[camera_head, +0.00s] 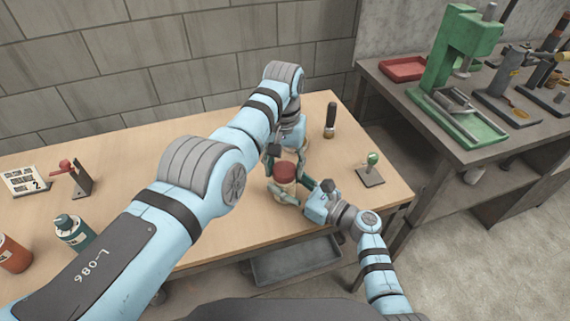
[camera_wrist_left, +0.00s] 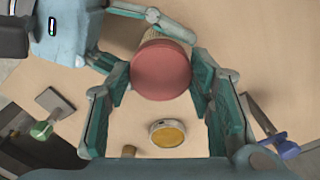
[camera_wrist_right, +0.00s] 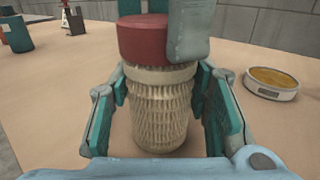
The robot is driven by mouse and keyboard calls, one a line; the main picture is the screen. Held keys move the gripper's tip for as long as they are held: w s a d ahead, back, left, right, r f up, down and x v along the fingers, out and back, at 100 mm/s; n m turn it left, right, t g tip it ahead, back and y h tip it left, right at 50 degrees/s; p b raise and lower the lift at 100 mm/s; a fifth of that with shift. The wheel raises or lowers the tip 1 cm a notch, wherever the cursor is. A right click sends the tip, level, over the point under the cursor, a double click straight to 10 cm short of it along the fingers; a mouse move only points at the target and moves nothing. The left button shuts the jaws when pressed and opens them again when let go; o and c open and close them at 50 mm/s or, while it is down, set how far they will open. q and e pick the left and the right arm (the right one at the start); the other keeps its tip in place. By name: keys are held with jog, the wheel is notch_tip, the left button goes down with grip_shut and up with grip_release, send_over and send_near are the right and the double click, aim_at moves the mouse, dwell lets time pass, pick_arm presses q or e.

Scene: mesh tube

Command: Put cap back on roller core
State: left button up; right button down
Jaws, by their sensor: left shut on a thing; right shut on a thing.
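The roller core is a pale woven mesh tube (camera_wrist_right: 162,110) with a plain band at its top. It stands upright in the right wrist view. My right gripper (camera_wrist_right: 166,95) is shut on it from both sides. The round red cap (camera_wrist_left: 161,70) is held between the fingers of my left gripper (camera_wrist_left: 162,78). In the right wrist view the cap (camera_wrist_right: 143,40) is at the tube's top, its right part hidden by a left finger. I cannot tell if it is seated. The head view shows the cap (camera_head: 285,172) over the tube, between both grippers.
A low round dish with a yellow top (camera_wrist_right: 271,80) is on the table beside the tube. A dark-handled tool (camera_head: 331,120) and a green-knobbed stand (camera_head: 372,166) are to the right. Bottles (camera_head: 70,230) and a red-handled clamp (camera_head: 75,175) are left. A green press (camera_head: 455,60) stands on another bench.

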pick_arm(q)
jog(key=shift+r+m, duration=0.1)
jog(key=shift+m, duration=0.7)
jog(key=o, duration=0.8)
jog(key=shift+c, duration=0.2)
jog(key=shift+r, duration=2.2)
jog(key=shift+c, duration=0.4)
notch_tip(320, 180, up, 3)
jog(key=n, duration=0.3)
jog(key=shift+n, duration=0.3)
